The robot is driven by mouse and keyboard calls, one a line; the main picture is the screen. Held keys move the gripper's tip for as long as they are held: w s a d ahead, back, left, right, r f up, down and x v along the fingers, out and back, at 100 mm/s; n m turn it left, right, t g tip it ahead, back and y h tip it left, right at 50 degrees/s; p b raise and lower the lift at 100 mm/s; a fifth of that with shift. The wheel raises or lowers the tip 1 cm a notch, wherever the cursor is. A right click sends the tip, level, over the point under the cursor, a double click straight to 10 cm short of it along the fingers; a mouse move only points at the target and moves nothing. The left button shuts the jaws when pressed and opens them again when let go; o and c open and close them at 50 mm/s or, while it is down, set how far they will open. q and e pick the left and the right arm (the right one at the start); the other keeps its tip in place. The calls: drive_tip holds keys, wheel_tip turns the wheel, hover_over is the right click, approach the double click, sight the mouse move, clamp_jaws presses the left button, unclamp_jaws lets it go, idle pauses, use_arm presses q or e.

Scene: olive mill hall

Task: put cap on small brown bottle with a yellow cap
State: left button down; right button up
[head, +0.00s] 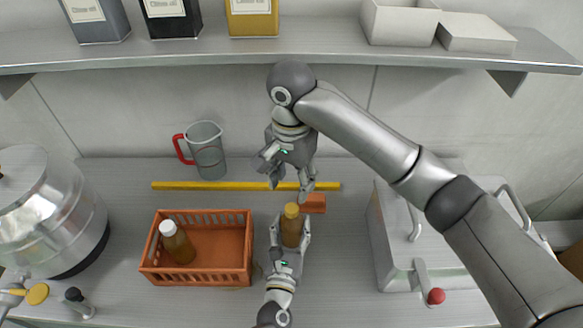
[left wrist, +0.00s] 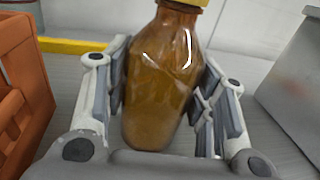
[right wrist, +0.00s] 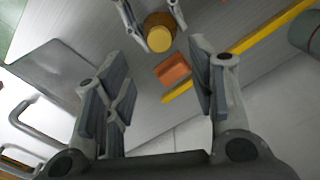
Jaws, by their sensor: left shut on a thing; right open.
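The small brown bottle (head: 290,231) stands upright to the right of the orange crate. My left gripper (head: 290,238) is shut around its body, with a finger on each side; the brown glass fills the left wrist view (left wrist: 162,80). The yellow cap (head: 291,210) sits on the bottle's top and also shows from above in the right wrist view (right wrist: 160,38). I cannot tell whether it is tight. My right gripper (head: 290,188) is open and empty, above and behind the bottle, apart from the cap.
An orange crate (head: 150,262) holds a white-capped brown bottle (head: 178,244). A small orange block (head: 314,203) lies just behind the held bottle, near a yellow bar (head: 210,185). A red-handled jug (head: 207,150), a metal drum (head: 45,215) and a metal box (head: 390,245) stand around. A shelf (head: 300,52) runs above.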

drive_tip(key=shift+r, duration=1.75)
use_arm(q)
drive_tip(key=c, duration=0.5)
unclamp_jaws()
drive_tip(key=shift+c, duration=0.2)
drive_tip(key=s, duration=0.3)
drive_tip(key=s+a, duration=0.1)
drive_tip(key=s, duration=0.6)
drive_tip(key=shift+s+a, duration=0.35)
drive_tip(key=shift+s, duration=0.6)
